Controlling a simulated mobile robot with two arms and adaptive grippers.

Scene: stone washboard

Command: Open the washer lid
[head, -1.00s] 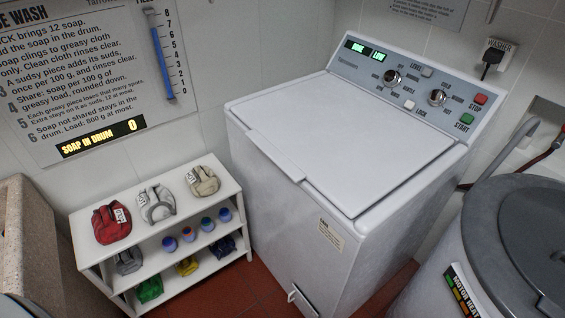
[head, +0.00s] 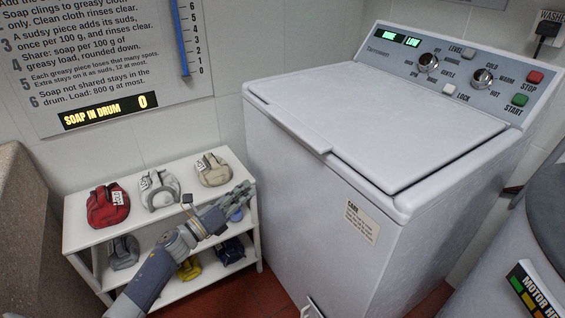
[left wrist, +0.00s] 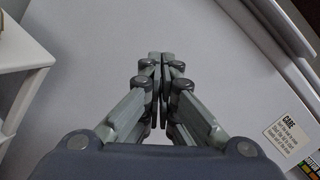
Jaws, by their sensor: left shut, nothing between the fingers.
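The white washer (head: 330,205) stands right of centre in the head view. Its lid (head: 390,125) lies flat and closed on top, with a raised lip (head: 298,133) along the front left edge. My left gripper (head: 248,190) is in front of the shelf, left of the washer and lower than the lid. Its fingers are shut with nothing between them. In the left wrist view the shut fingers (left wrist: 160,58) point at the washer's plain white front (left wrist: 225,60); I cannot tell the gap. My right gripper is not in view.
A white shelf (head: 150,215) with red, grey and beige bags stands left of the washer, behind my left arm. The control panel (head: 455,75) is at the washer's back. A grey drum-like machine (head: 545,215) stands at the right. A wall sign hangs at upper left.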

